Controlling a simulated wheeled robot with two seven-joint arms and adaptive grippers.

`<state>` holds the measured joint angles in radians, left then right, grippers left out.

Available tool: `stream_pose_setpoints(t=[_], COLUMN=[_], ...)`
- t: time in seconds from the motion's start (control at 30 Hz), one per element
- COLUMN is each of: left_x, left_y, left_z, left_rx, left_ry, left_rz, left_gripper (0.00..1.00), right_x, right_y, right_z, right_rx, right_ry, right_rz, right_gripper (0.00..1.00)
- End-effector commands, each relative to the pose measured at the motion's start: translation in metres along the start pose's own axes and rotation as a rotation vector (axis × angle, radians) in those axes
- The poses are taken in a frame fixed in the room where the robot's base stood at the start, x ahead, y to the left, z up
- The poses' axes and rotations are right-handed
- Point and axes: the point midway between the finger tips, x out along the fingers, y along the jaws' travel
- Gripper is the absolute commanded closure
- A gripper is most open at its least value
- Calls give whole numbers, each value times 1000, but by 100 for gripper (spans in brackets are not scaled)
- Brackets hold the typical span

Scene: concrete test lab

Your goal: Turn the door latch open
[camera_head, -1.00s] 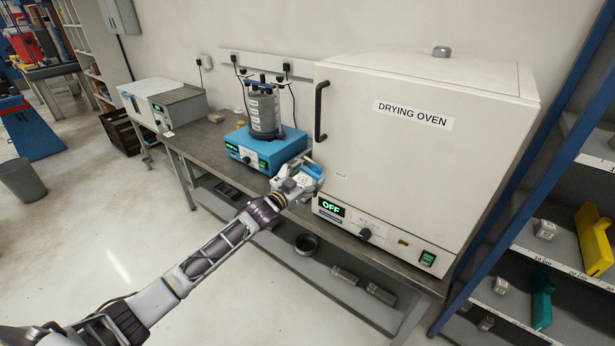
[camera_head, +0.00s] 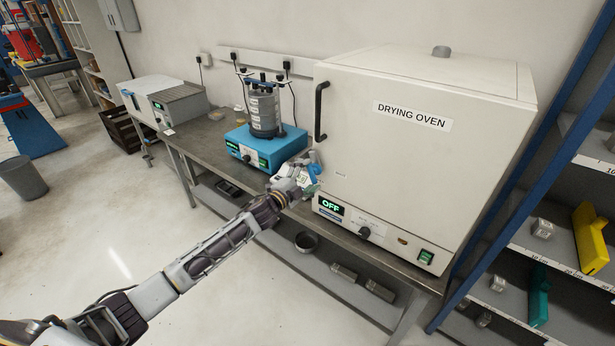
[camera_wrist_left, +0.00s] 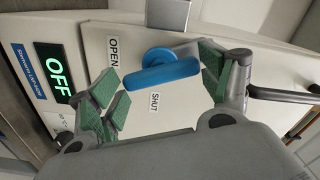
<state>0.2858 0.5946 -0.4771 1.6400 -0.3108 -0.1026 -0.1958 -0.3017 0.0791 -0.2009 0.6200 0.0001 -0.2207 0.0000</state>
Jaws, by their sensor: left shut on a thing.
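The drying oven (camera_head: 400,165) stands on the bench with its door closed. The blue door latch (camera_wrist_left: 162,75) is a short bar on a round stem, seen close up in the left wrist view. An OPEN label (camera_wrist_left: 114,48) is left of its stem and a SHUT label (camera_wrist_left: 155,103) is below the bar. My left gripper (camera_head: 308,178) is at the oven's front left edge. In the wrist view its green-padded fingers (camera_wrist_left: 160,82) are shut on the latch, one at each end of the bar. In the head view the gripper mostly hides the latch. My right gripper is not in view.
A blue sieve shaker (camera_head: 265,145) stands just left of the oven on the metal bench (camera_head: 205,150). The oven's black door handle (camera_head: 320,110) is above my gripper, and its OFF display (camera_head: 331,207) is below. A blue-framed shelf (camera_head: 520,200) flanks the right.

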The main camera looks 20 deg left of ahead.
Motion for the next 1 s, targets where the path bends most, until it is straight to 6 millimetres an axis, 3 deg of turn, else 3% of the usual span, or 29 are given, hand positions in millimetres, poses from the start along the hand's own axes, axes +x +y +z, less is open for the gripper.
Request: stream_pose_setpoints(t=[0.5,1.0], left_x=[0,0], left_y=[1,1], left_z=[0,0], left_rx=[374,432], left_ry=[1,1], left_rz=[1,2], left_gripper=[45,45], right_x=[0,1], right_y=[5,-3], right_z=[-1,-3], right_rx=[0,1], right_ry=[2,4], right_rz=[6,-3], right_gripper=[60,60])
